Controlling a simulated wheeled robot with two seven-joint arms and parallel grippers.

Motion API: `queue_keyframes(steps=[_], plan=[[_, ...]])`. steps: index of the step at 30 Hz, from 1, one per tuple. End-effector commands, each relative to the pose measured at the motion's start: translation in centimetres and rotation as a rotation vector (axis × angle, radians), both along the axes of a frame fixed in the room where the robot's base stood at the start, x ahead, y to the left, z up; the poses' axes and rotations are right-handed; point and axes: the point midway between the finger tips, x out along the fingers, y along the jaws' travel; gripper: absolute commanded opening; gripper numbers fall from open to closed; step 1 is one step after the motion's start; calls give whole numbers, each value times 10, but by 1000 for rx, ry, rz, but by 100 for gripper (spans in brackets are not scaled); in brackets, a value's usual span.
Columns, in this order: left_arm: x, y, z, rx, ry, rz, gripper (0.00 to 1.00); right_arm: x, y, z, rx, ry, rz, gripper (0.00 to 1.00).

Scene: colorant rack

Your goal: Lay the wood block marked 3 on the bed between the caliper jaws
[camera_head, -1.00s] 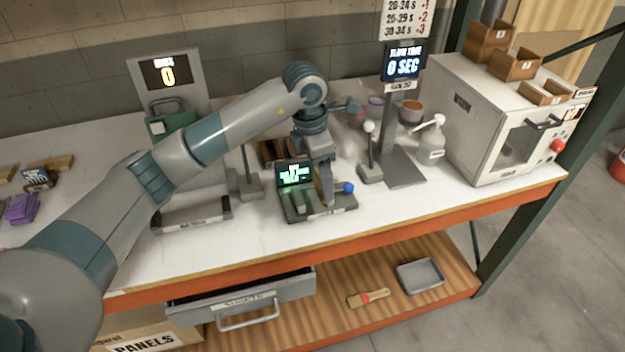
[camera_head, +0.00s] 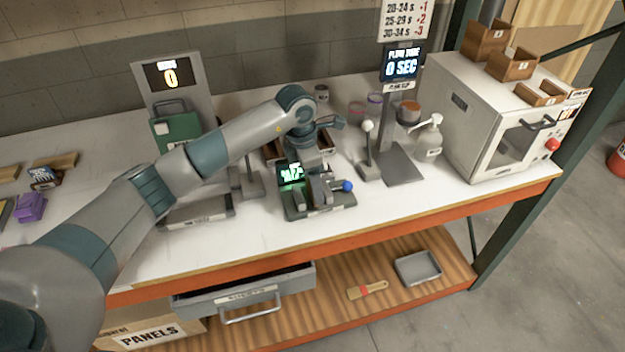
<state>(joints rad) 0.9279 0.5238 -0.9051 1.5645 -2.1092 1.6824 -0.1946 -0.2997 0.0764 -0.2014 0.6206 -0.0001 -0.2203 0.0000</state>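The caliper device (camera_head: 322,209) stands near the front edge of the bench, with a lit green display (camera_head: 291,174) and a blue knob (camera_head: 347,186) on its right. A small brownish piece (camera_head: 314,188), which looks like a wood block, shows between the caliper jaws. No number can be read on it. My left arm reaches in from the left, and my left gripper (camera_head: 319,165) points down just above and behind the jaws. Its fingertips are too small and partly hidden to show whether they are open or shut. My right gripper is not in view.
A wooden tray (camera_head: 270,152) lies behind my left wrist. A grey scale (camera_head: 195,213) is at left. Bare bench lies in front of the oven.

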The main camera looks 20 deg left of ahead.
Motion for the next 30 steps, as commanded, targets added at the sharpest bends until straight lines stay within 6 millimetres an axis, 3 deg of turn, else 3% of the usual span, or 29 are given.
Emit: queue_keyframes(steps=[3, 16, 17, 18, 30], plan=[[0, 0, -6, 0, 0, 1, 40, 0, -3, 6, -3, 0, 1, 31], [0, 0, -12, 0, -1, 0, 40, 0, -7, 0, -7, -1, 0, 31], [0, 0, -11, 0, -1, 0, 69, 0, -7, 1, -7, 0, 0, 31], [0, 0, -11, 0, -1, 0, 79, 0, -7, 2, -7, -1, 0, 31], [0, 0, -9, 0, -1, 1, 81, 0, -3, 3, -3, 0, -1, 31]])
